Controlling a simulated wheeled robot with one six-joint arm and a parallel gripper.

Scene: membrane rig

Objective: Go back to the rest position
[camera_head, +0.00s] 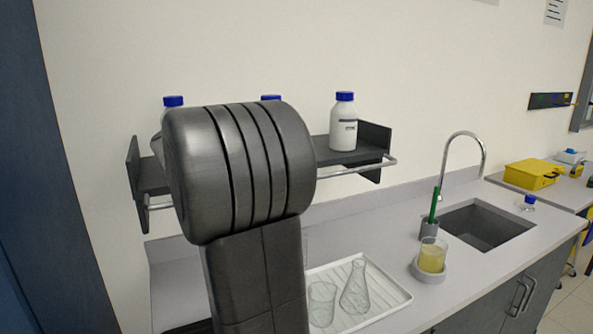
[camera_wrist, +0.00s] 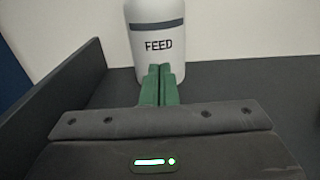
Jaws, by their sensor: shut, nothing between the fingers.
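My gripper (camera_wrist: 159,84) shows in the wrist view with its two green fingers shut together and nothing between them. A white bottle labelled FEED (camera_wrist: 158,40) stands upright on the dark shelf (camera_wrist: 245,85), just beyond the fingertips. Whether the fingertips touch the bottle I cannot tell. In the head view my dark arm link blocks the middle of the wall shelf (camera_head: 378,150), and my gripper is hidden behind it. A blue-capped bottle (camera_head: 172,102) shows partly at the shelf's left end.
Another blue-capped white bottle (camera_head: 343,125) stands at the shelf's right. The shelf has side walls and a front rail (camera_head: 352,170). Below, a white tray (camera_head: 385,303) holds glassware. A beaker of yellow liquid (camera_head: 432,256) stands near the sink (camera_head: 484,226). A dark panel (camera_head: 60,200) is at left.

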